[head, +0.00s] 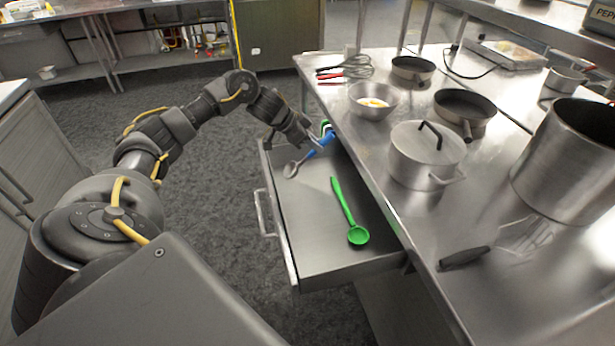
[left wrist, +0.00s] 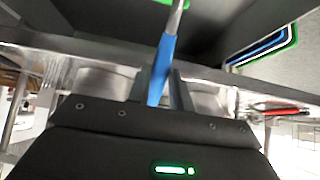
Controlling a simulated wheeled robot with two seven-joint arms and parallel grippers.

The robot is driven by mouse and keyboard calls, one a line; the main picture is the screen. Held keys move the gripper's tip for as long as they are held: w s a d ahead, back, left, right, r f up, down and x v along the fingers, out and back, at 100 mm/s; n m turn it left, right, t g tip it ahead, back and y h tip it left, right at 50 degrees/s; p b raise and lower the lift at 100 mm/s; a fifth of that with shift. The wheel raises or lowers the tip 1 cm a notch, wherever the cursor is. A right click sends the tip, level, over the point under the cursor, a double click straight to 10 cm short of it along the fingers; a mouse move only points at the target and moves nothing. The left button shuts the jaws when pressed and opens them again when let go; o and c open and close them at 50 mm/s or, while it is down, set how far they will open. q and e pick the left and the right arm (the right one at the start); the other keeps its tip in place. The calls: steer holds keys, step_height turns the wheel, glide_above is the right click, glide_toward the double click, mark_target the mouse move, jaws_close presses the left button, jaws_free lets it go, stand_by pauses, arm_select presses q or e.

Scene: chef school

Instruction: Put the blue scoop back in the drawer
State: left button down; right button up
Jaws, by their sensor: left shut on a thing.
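The blue scoop has a blue handle (head: 322,142) and a grey bowl (head: 291,169). My left gripper (head: 313,141) is shut on the handle, at the far end of the open drawer (head: 310,257). The bowl hangs down to the left, over the far left part of the drawer; I cannot tell whether it touches the floor of the drawer. In the left wrist view the blue handle (left wrist: 162,62) stands between the fingers of my left gripper (left wrist: 160,88). My right gripper is not in view.
A green spoon (head: 345,208) lies in the drawer. The steel counter (head: 405,215) overhangs the drawer's right side and carries a lidded pot (head: 422,160), a bowl (head: 371,112), pans and a spatula (head: 500,245). The drawer's near part is bare.

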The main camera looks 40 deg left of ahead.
arm_select(q)
steer(key=shift+w+a+f, duration=0.1)
steer(key=shift+a+f, duration=0.05)
steer(key=shift+a, duration=0.1)
step_height(320, 180, down, 10)
steer(key=p, duration=0.1)
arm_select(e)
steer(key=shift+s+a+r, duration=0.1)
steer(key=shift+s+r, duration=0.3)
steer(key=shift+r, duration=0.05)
arm_select(q)
steer(key=c, duration=1.3)
jaws_free()
steer(key=shift+f, duration=0.1)
steer(key=shift+o, duration=0.2)
